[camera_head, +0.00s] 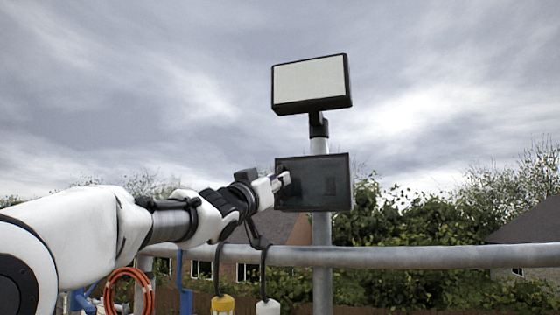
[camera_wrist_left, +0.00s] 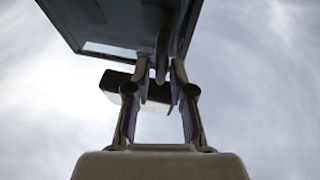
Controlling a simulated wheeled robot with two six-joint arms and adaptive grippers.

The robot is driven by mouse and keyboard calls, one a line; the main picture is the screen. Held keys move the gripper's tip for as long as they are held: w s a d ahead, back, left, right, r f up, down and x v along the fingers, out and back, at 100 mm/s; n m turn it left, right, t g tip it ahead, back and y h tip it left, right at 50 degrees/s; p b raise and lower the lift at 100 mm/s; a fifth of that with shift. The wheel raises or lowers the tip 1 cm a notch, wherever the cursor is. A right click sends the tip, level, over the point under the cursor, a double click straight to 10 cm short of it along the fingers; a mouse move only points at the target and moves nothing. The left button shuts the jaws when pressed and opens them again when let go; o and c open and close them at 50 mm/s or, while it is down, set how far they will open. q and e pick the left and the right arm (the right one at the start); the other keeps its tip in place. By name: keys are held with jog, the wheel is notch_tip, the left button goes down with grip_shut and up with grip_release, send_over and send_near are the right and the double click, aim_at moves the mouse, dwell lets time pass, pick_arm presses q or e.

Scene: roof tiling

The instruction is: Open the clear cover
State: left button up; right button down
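In the left wrist view, the box (camera_wrist_left: 105,22) fills the top. The fingers of my left gripper (camera_wrist_left: 161,68) stand apart, with a thin dark upright part between the tips. Whether they touch it I cannot tell. My right gripper is in neither view.
A black-framed display box with a pale face (camera_head: 310,80) tops the post (camera_head: 321,235). A grey horizontal rail (camera_head: 430,257) crosses below. A yellow item (camera_head: 222,304) and a white item (camera_head: 268,307) hang from black loops, near a coiled orange cable (camera_head: 130,272).

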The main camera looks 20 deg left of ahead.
pick_arm(q)
jog(key=shift+w+d+r, duration=0.15)
jog(key=shift+w+d, duration=0.05)
jog(key=shift+w, duration=0.9)
jog(key=shift+s, duration=0.2)
grip_shut()
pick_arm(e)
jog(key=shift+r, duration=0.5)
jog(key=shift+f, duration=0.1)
pick_arm(q)
jog(key=shift+b, duration=0.3)
jog(key=shift+s+r+y, duration=0.1)
jog(key=shift+y, duration=0.2)
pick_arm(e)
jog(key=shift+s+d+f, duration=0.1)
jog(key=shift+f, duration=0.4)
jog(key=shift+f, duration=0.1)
